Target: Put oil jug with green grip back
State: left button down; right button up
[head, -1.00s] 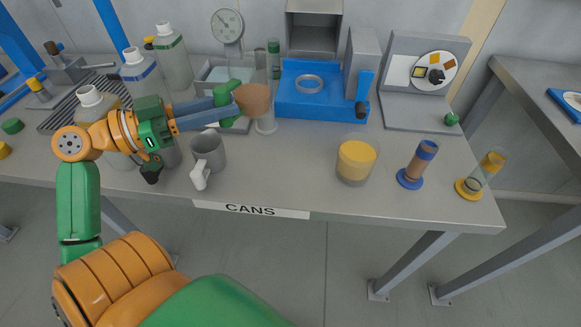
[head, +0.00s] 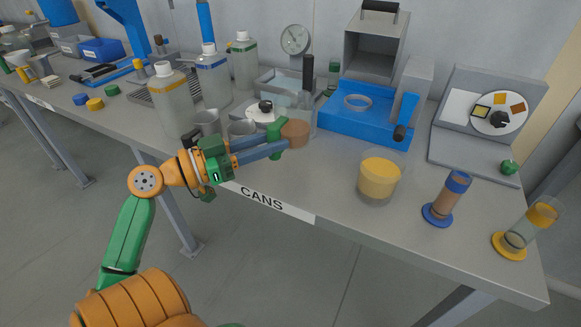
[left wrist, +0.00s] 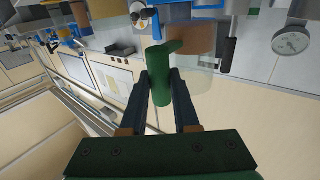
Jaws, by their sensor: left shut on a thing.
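The oil jug (head: 296,132) is clear with brown oil low in it and a green upright grip (head: 275,138) on its left side. My left gripper (head: 282,147) is shut on the green grip, with the jug above or over the bench near the blue tray's left side. Whether its base touches anything I cannot tell. In the left wrist view the grip (left wrist: 160,85) sits between my left fingers (left wrist: 160,78), and the jug's brown oil (left wrist: 192,40) shows beyond it. My right gripper is in neither view.
The bench front right of the CANS label (head: 262,201) is clear.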

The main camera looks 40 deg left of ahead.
pick_arm(q)
jog(key=w+f, duration=0.1)
jog(key=w+d+f, duration=0.1)
jog(key=f, duration=0.1)
jog(key=w+d+f, duration=0.1)
jog(key=f, duration=0.1)
jog(key=shift+w+f, duration=0.1)
jog(key=shift+f, duration=1.3)
jog(key=shift+f+b, duration=0.15)
jog(key=shift+b, duration=0.2)
jog(key=c, duration=0.7)
grip_release()
jog(key=shift+o, duration=0.2)
jog(key=shift+r, duration=0.2)
